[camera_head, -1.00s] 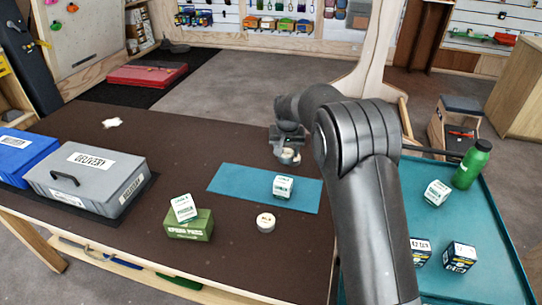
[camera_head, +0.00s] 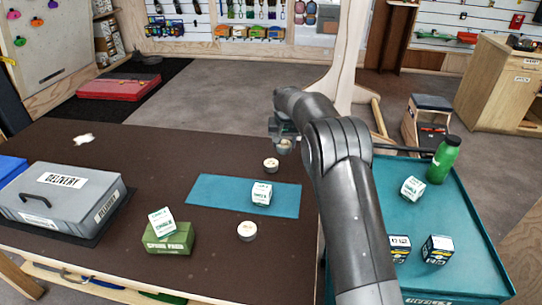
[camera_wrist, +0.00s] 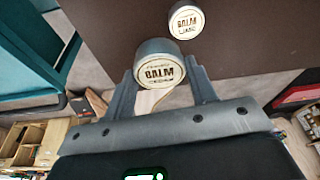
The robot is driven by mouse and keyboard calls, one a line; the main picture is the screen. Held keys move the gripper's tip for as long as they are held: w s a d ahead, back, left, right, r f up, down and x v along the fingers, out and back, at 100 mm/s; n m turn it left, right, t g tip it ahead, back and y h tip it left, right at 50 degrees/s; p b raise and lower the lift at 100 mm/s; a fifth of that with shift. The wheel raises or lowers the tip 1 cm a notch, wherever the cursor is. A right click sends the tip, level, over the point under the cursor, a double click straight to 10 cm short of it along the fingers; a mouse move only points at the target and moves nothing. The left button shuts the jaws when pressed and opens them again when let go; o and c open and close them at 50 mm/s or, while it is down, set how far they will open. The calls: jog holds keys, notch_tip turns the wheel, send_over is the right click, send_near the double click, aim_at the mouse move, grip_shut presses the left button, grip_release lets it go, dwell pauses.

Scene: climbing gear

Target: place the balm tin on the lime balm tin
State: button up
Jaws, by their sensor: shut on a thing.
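My gripper (camera_head: 282,141) is shut on a round white balm tin (camera_head: 284,147), beyond the table's back right corner in the head view. In the wrist view the held balm tin (camera_wrist: 160,68) shows its "BALM" label between the fingers (camera_wrist: 161,80). A second tin (camera_head: 271,165) stands on the brown table close to the gripper. It appears to be the tin (camera_wrist: 186,20) above the held one in the wrist view; its small lower word looks like "LIME". The two tins are apart. A third round tin (camera_head: 247,231) stands nearer the front; its label is unreadable.
A white-green box (camera_head: 262,194) stands on the teal mat (camera_head: 225,192). Another white box (camera_head: 162,221) sits tilted on a green box (camera_head: 168,238). A grey delivery case (camera_head: 65,195) is at left. The teal cart (camera_head: 420,230) at right holds a green bottle (camera_head: 443,160) and boxes.

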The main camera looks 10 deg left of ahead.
jog(key=a+f, duration=0.2)
jog(key=a, duration=0.1)
jog(key=w+a+f, duration=0.1)
jog(key=a, duration=0.1)
jog(key=shift+f, duration=2)
jog(key=shift+f, duration=0.1)
jog(key=o, duration=1)
